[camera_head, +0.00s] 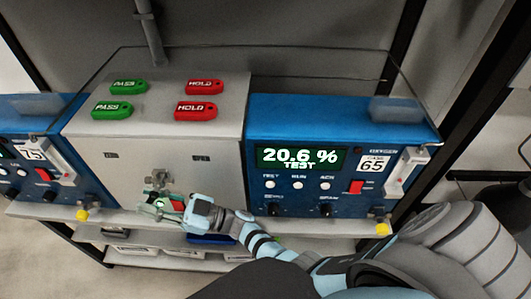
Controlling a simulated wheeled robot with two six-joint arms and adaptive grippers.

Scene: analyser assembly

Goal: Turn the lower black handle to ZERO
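My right gripper (160,206) is at the lower front of the grey middle box (205,160), just below a small metal fitting (159,178). Small green and red patches show between or beside its fingers. I cannot tell whether it is open or shut, or whether it touches anything. No lower black handle can be made out clearly at the gripper, which covers that spot. The right blue analyser (342,135) reads 20.6 % TEST and has two black knobs, a left one (273,209) and a right one (325,210). My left gripper is not in view.
Two green PASS tags (129,87) and two red HOLD tags (205,87) lie on the grey box. Another blue analyser (45,199) stands at the left. Yellow parts (382,229) sit at the shelf's front edge. Trays (130,249) are on a shelf below.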

